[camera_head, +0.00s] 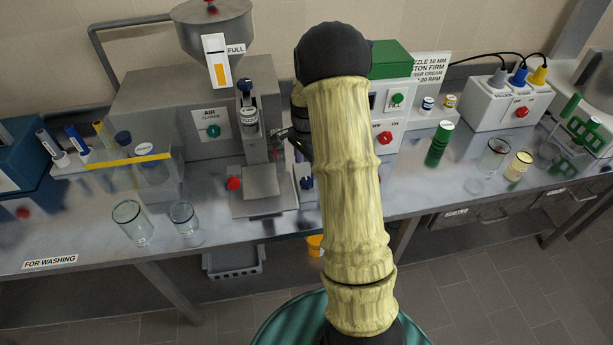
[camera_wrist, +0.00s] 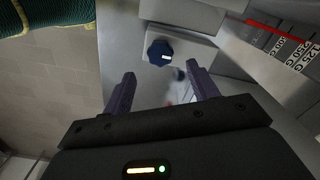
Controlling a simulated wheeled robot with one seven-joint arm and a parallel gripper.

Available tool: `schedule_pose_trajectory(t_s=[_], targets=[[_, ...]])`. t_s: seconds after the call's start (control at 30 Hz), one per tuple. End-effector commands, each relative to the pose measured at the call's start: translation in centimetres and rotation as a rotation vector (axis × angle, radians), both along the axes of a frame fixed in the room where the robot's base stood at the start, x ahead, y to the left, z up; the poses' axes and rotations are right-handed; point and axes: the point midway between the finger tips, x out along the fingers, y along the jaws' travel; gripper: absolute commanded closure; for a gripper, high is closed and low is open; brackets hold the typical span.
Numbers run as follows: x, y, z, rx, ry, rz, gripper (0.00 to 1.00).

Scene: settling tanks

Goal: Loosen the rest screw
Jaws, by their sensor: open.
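In the wrist view, a dark blue lobed knob (camera_wrist: 159,53) with a small white mark sits on a light grey block. No label names it, so I cannot tell for certain that it is the rest screw. My gripper (camera_wrist: 160,72) is open, with its two dark fingers spread below the knob in the picture and nothing between them. The knob appears just beyond the fingertips, not held. In the head view, my gripper (camera_head: 297,143) is beside the filling machine (camera_head: 262,100), largely hidden by my arm. A dark blue knob (camera_head: 307,183) shows low beside the arm.
A printed scale (camera_wrist: 290,50) with a red line is at the right in the wrist view. The machine has a hopper (camera_head: 212,30) and a red button (camera_head: 233,183). Glass beakers (camera_head: 132,222) stand on the left bench, and a green cylinder (camera_head: 439,143) stands right of my arm.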

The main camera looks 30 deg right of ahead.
Motion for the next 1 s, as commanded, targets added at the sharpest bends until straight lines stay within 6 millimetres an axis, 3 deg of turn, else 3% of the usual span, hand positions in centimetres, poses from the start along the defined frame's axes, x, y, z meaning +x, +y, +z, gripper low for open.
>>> schedule_pose_trajectory(t_s=[0.3,0.47,0.73,0.93,1.0], targets=[[-0.1,0.0,-5.2,0.001,0.002,0.001,0.41],[0.0,0.0,-6.4,0.0,0.0,0.0,0.41],[0.0,0.0,-6.5,0.0,-0.001,0.001,0.41],[0.0,0.0,-6.5,0.0,0.0,0.001,0.8],[0.0,0.0,-6.5,0.0,0.0,0.001,0.86]])
